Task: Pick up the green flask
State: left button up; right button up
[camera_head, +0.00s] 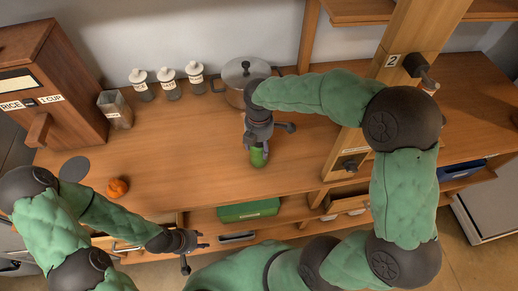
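The green flask (259,157) is at the front part of the wooden counter, near its edge. My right gripper (258,143) points down at it from behind, with its fingers at the flask's upper part. The gripper covers the top of the flask, so I cannot tell whether the fingers are closed on it or only around it. I also cannot tell whether the flask touches the counter. My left gripper (194,252) is open and empty, low in front of the counter, by the drawers.
A metal pot (244,74) stands behind my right gripper. Several lidded jars (169,88) line the wall, near a rice dispenser (50,85). An orange fruit (117,187) lies at the left. A wooden post (400,45) rises at the right. The counter's middle is clear.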

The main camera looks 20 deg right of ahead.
jog(key=shift+c, duration=1.4)
jog(key=shift+r, duration=0.1)
jog(key=shift+r, duration=0.3)
jog(key=r, duration=0.2)
jog(key=r+p, duration=0.1)
jog(key=shift+s+r, duration=0.1)
jog(key=shift+s, duration=0.15)
jog(key=shift+s+d+r+p, duration=0.1)
jog(key=shift+s+r+p, duration=0.2)
jog(key=shift+s+r, duration=1.6)
jog(key=shift+s+d+r+p, duration=0.1)
jog(key=shift+s+r+p, duration=0.2)
jog(key=shift+s+r, duration=1.55)
jog(key=shift+s+d+r+p, duration=0.1)
jog(key=shift+s+r+p, duration=0.45)
jog(key=shift+s, duration=2.45)
jog(key=shift+r, duration=0.2)
